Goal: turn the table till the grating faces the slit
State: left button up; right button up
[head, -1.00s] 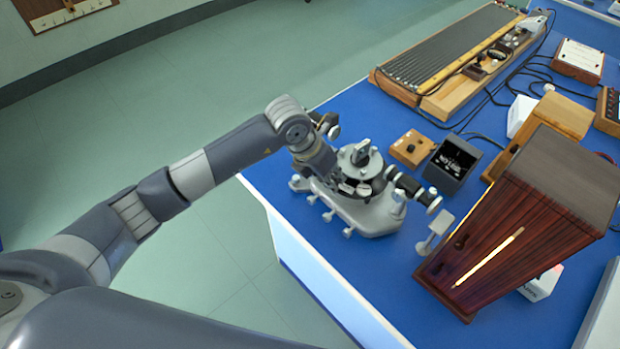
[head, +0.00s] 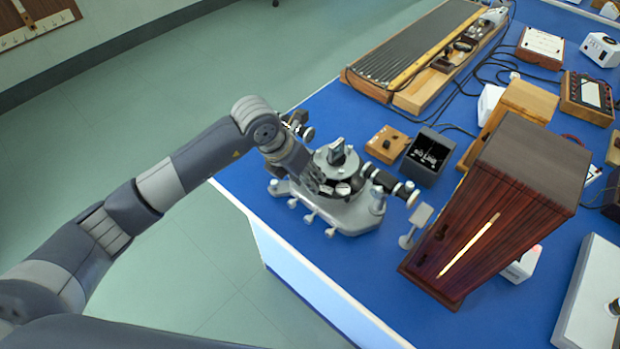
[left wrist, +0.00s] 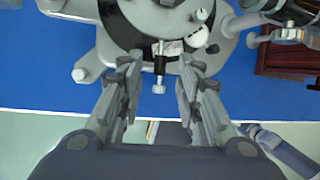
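The spectrometer (head: 345,212) stands on the blue bench near its left edge in the head view. My left gripper (left wrist: 160,66) is at the near side of the spectrometer. In the left wrist view its fingers are apart, either side of a small dark-and-silver screw (left wrist: 159,75), with gaps visible. The grating does not show there. My right gripper is not in view.
A tall wooden lamp housing (head: 490,205) with a glowing strip stands to the right. A small plate on a stand (head: 414,225) is between it and the spectrometer. A wooden block (head: 386,144) and a black box (head: 426,157) sit behind.

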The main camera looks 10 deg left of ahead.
pick_arm(q)
jog(key=v, duration=1)
